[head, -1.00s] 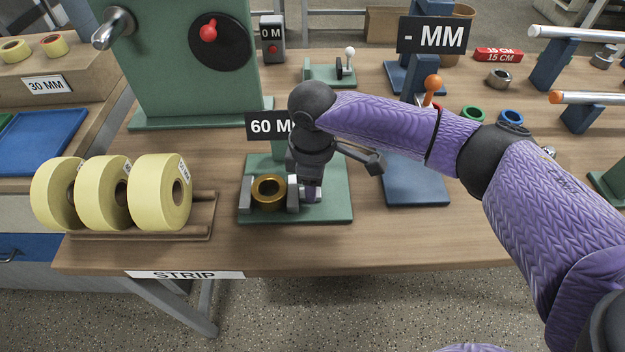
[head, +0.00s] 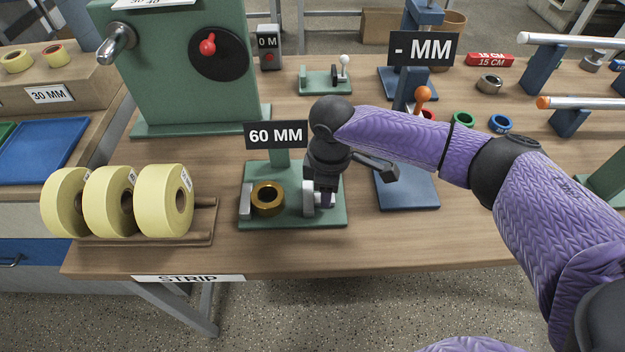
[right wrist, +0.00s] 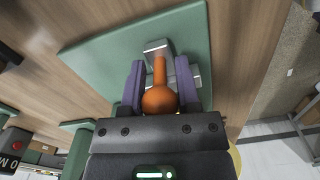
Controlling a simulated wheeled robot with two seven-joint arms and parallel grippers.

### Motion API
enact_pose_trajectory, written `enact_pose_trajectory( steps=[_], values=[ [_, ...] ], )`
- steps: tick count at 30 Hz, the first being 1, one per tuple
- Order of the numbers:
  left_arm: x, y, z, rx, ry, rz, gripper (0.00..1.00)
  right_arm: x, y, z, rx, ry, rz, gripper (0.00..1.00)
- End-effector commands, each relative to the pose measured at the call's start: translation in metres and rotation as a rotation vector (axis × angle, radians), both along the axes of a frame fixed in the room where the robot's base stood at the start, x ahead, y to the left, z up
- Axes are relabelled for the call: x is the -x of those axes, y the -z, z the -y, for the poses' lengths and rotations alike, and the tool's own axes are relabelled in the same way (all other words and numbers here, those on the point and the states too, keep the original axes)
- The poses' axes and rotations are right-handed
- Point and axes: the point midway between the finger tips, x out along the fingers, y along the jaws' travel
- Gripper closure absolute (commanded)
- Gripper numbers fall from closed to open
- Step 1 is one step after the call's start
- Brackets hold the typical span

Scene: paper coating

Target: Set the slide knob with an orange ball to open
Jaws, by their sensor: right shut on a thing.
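The slide fixture has a green base plate (head: 290,217) under the 60 MM sign (head: 276,135). A brass ring (head: 267,197) sits on it between a left grey block (head: 246,200) and a right grey block (head: 308,197). A clear gap shows between ring and right block. My right gripper (head: 325,197) points down just right of the right block and hides the knob in the head view. In the right wrist view the orange ball knob (right wrist: 159,100) and its stalk lie between my right gripper's purple fingers (right wrist: 160,84), which are shut on it. My left gripper is out of view.
Yellow rolls (head: 165,200) stand on a wooden rack at left. A STRIP label (head: 188,279) marks the table's front edge.

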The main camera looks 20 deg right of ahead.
Motion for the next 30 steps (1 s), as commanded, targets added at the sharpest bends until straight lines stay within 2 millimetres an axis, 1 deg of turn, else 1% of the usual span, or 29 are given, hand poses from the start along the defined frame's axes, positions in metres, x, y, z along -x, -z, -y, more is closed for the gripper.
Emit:
enact_pose_trajectory(
  steps=[1, 9, 10, 11, 12, 14, 21, 23, 26, 30],
  values=[
    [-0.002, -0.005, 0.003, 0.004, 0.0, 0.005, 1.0, 0.001, -0.003, 0.003, 0.001, 0.0, 0.0, 1.0],
    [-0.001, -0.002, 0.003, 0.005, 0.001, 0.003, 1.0, 0.001, 0.0, 0.003, 0.001, -0.002, 0.002, 1.0],
    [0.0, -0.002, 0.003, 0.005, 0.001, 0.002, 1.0, 0.001, 0.0, 0.003, 0.001, -0.002, 0.002, 0.53],
    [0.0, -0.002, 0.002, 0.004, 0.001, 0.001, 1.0, 0.001, 0.0, 0.003, 0.001, -0.002, 0.002, 0.47],
    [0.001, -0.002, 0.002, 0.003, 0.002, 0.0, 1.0, 0.001, 0.0, 0.003, 0.0, -0.002, 0.001, 0.39],
    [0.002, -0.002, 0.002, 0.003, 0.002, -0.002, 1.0, 0.001, 0.0, 0.003, 0.0, -0.002, 0.001, 0.26],
    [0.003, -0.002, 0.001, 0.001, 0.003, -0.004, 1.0, 0.001, 0.0, 0.003, 0.0, -0.002, 0.001, 0.26],
    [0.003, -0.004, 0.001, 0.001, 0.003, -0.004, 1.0, 0.001, -0.004, 0.003, 0.0, -0.002, 0.002, 0.26],
    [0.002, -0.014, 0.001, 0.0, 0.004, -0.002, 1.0, 0.0, -0.024, 0.003, -0.001, -0.002, 0.005, 0.26],
    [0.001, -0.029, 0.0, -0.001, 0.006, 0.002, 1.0, 0.0, -0.063, 0.003, 0.0, -0.002, 0.006, 0.26]
  ],
)
